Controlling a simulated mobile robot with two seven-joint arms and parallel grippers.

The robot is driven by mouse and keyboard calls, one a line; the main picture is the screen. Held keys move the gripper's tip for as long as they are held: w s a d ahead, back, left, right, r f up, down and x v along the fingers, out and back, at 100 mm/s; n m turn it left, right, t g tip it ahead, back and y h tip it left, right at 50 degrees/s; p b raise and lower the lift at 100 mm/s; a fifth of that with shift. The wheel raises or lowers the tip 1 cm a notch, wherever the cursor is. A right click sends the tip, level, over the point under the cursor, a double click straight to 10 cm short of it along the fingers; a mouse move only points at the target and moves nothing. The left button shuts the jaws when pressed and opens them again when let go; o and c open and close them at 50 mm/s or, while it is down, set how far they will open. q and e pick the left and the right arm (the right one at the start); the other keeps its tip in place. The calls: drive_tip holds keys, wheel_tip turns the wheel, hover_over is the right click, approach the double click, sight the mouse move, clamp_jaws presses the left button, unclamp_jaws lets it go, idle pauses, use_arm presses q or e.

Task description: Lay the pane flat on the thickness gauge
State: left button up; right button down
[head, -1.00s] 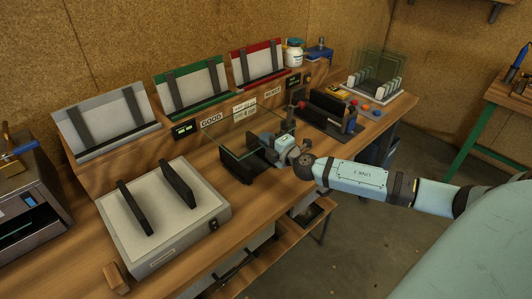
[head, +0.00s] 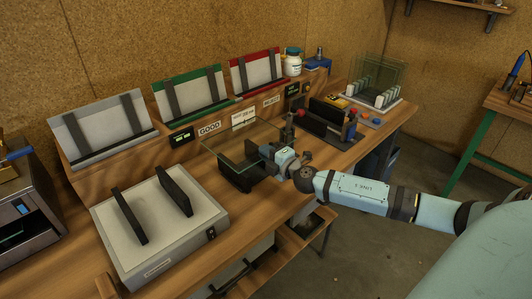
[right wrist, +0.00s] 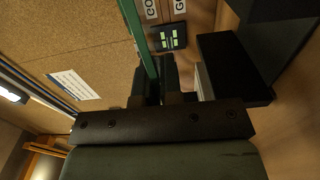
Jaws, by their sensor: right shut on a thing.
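A clear glass pane (head: 238,138) with green edges is held roughly level above the bench, in front of the GOOD label. My right gripper (head: 268,153) is shut on its near right part. In the right wrist view the pane's green edge (right wrist: 138,38) runs up from between the fingers (right wrist: 160,95). A low black stand (head: 236,178) is under the pane; it also shows in the right wrist view (right wrist: 235,65). I cannot tell whether pane and stand touch, nor surely which fixture is the thickness gauge. My left gripper is not in view.
A pale box with two black bars (head: 145,250) stands at the left. Grey (head: 102,130), green (head: 190,95) and red (head: 256,72) racks line the back. A black fixture with a red knob (head: 325,118) and a glass-holding rack (head: 378,98) are at the right.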

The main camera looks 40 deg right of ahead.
drive_tip(key=shift+f+b, duration=1.8)
drive_tip(key=shift+f, duration=0.2)
drive_tip(key=shift+f+b, duration=0.4)
drive_tip(key=shift+b, duration=0.05)
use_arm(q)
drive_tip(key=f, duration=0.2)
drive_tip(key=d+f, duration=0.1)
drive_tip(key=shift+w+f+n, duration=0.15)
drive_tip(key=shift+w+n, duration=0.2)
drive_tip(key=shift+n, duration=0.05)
use_arm(e)
drive_tip(key=shift+f, duration=0.15)
use_arm(q)
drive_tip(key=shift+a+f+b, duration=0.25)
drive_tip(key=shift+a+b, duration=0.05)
drive_tip(key=shift+b, duration=0.05)
use_arm(e)
drive_tip(key=shift+f, duration=0.2)
